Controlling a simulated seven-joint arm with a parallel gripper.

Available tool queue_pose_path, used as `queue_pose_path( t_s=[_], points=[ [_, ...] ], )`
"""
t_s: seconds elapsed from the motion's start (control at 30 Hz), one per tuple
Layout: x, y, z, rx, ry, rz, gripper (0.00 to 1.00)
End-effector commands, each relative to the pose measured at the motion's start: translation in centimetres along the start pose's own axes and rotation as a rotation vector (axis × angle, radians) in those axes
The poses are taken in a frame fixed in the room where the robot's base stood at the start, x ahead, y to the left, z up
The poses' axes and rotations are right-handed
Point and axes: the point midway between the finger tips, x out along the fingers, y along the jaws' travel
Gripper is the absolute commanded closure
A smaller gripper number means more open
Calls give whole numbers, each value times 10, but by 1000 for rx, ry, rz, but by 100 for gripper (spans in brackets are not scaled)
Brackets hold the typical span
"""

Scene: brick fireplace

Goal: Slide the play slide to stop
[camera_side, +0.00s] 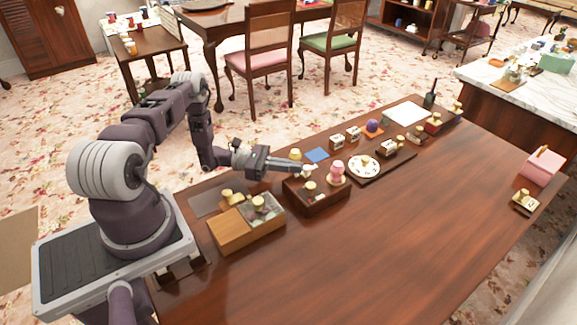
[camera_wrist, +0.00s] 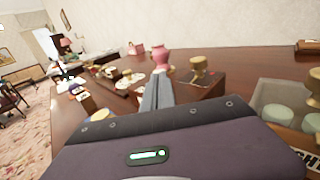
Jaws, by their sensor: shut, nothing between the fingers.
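My gripper (camera_side: 303,170) is shut and empty, reaching right over the back edge of a dark wooden box (camera_side: 318,198). Its fingers (camera_wrist: 157,92) point away from me in the wrist view. Whether the fingers touch anything there I cannot tell. No play or stop label is legible, so I cannot tell which piece is the play slide.
A lighter wooden box (camera_side: 232,232) with gold knobs stands left of the dark box. A white plate (camera_side: 364,166), several small knobbed blocks and a purple ball (camera_side: 373,126) lie farther back. A pink box (camera_side: 542,165) stands at far right. The front middle of the table (camera_side: 400,240) is clear.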

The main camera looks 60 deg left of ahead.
Motion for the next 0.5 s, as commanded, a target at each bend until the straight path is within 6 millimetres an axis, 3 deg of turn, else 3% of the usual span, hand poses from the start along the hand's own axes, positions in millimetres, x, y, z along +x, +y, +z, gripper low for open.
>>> queue_pose_path(
  t_s=[0.5],
  points=[
    [20,20,0,1,-1,0,100]
  ],
)
